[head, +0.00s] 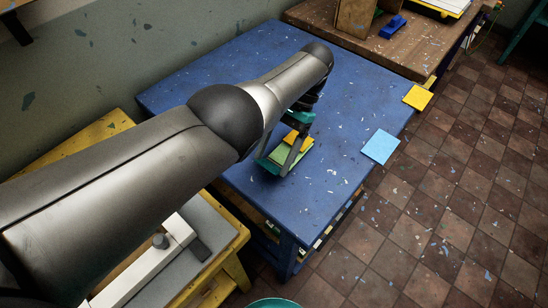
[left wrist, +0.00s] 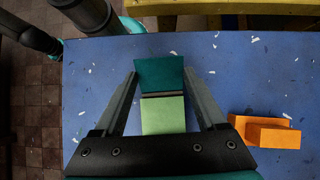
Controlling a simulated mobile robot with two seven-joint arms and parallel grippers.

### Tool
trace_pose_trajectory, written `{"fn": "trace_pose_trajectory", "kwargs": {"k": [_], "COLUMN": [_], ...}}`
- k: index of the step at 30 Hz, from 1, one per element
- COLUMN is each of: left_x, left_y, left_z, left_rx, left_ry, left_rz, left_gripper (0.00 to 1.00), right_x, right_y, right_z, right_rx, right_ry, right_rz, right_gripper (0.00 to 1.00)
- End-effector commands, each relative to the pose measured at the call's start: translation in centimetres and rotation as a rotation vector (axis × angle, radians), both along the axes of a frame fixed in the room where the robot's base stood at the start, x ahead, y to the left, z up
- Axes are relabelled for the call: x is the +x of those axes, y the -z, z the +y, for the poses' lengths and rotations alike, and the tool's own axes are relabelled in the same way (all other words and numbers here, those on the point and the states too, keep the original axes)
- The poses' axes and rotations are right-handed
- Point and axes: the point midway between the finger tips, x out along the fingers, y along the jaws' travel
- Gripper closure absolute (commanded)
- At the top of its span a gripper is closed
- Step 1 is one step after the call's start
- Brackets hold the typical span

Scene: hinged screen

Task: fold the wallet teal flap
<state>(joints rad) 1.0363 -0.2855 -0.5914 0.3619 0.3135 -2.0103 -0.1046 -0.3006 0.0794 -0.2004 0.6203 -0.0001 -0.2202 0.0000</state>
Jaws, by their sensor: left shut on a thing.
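The wallet lies on the blue table, with a light green panel (left wrist: 163,116) and a teal flap (left wrist: 159,73) joined at a dark crease in the left wrist view. The flap looks wider at its far edge and seems tilted up from the table. My left gripper (left wrist: 160,76) has one finger at each side of the flap and is shut on it. In the head view the green panel (head: 284,156) shows under my left gripper (head: 280,160), partly hidden by its fingers. My right gripper is not in view.
Orange blocks (left wrist: 270,132) lie on the table beside the wallet. A yellow square (head: 418,97) and a light blue square (head: 380,146) lie at the right edge of the blue table (head: 210,75). A wooden table (head: 425,45) stands behind. The table around the wallet is mostly clear.

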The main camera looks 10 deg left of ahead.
Motion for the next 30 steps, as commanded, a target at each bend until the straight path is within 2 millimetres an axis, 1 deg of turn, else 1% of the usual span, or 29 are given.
{"fn": "trace_pose_trajectory", "kwargs": {"k": [11,12,18,19,26,30], "left_x": [-0.02,-0.01,0.00,0.00,0.01,-0.02], "left_y": [0.04,0.04,0.04,0.04,-0.02,-0.46], "left_z": [0.00,0.00,0.00,0.00,0.01,0.11], "left_rx": [0.001,0.001,0.001,0.001,0.001,0.000], "left_ry": [0.000,0.000,0.000,0.000,0.000,-0.001], "left_rz": [0.002,0.001,0.001,0.001,0.001,0.001], "left_gripper": [0.82,0.24,0.02,0.00,0.00,0.00], "right_x": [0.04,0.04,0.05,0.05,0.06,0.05], "right_y": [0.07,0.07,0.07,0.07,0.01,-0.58], "right_z": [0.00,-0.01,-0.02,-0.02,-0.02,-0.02], "right_rx": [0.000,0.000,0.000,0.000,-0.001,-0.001], "right_ry": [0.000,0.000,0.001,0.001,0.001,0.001], "right_rz": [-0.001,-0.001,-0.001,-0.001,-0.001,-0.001], "right_gripper": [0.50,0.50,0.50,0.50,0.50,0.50]}}
